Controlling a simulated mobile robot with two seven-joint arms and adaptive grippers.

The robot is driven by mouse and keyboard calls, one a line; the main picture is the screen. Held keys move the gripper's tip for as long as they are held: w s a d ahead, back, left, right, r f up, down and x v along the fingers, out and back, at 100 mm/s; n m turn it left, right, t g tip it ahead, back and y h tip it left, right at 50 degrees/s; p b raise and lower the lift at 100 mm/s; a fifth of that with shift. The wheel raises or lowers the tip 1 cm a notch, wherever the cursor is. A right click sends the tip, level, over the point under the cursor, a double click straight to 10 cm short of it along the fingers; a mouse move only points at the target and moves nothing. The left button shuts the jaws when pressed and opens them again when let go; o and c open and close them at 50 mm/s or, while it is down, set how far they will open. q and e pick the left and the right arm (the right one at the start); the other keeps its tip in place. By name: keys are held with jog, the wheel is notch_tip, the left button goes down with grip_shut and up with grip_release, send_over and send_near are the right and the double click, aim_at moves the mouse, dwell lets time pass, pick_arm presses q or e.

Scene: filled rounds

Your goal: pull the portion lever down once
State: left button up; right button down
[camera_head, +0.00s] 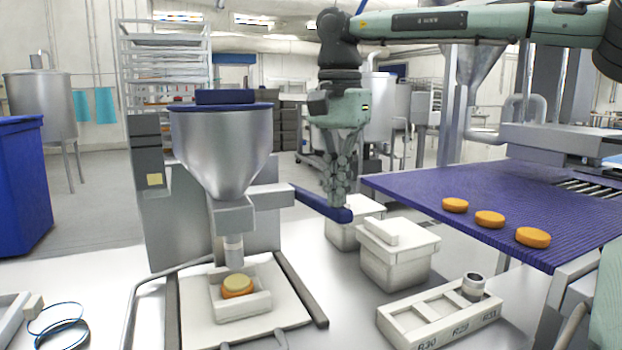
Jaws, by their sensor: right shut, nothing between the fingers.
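The portion lever (318,204) is a dark blue bar that sticks out to the right from the filling machine and slopes down towards its rounded end. My right gripper (337,200) is shut and empty, pointing down, with its fingertips at the lever's outer end. I cannot tell whether they touch it. The machine's metal hopper (222,150) has a blue rim, and its nozzle (234,252) stands over a round orange piece with a pale top (237,286) in a white tray (258,304). My left gripper is not in view.
Two white lidded tubs (397,262) (345,230) stand right of the machine, close to the lever. A labelled white rack (437,322) holds a small metal cylinder (473,287). A blue conveyor (420,190) carries three orange rounds (489,220). A blue bin (20,185) is at left.

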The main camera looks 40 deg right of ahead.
notch_tip(320, 180, up, 10)
dwell(1.0)
dwell(0.5)
